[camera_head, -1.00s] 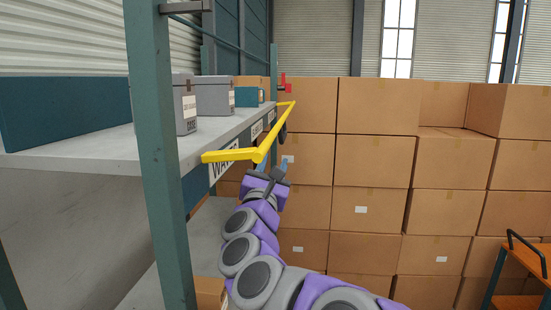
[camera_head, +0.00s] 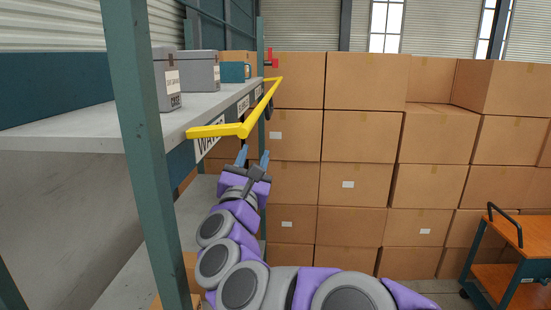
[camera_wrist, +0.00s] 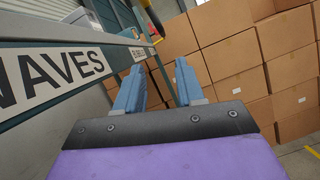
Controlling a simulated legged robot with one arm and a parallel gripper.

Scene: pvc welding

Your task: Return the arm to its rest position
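My purple and grey arm reaches up beside the shelf in the head view. My gripper (camera_head: 254,158) is at its end, just below the yellow bar and in front of the shelf's edge. Its two blue fingers are spread apart with nothing between them. The wrist view also shows the open gripper (camera_wrist: 158,85), with empty space and stacked boxes beyond the fingers.
A shelf (camera_head: 70,139) with a green post (camera_head: 142,130) stands close on the left, carrying grey boxes (camera_head: 199,70). A yellow bar (camera_head: 238,129) juts along its edge. Stacked cardboard boxes (camera_head: 366,132) fill the back. An orange cart (camera_head: 507,285) stands at right.

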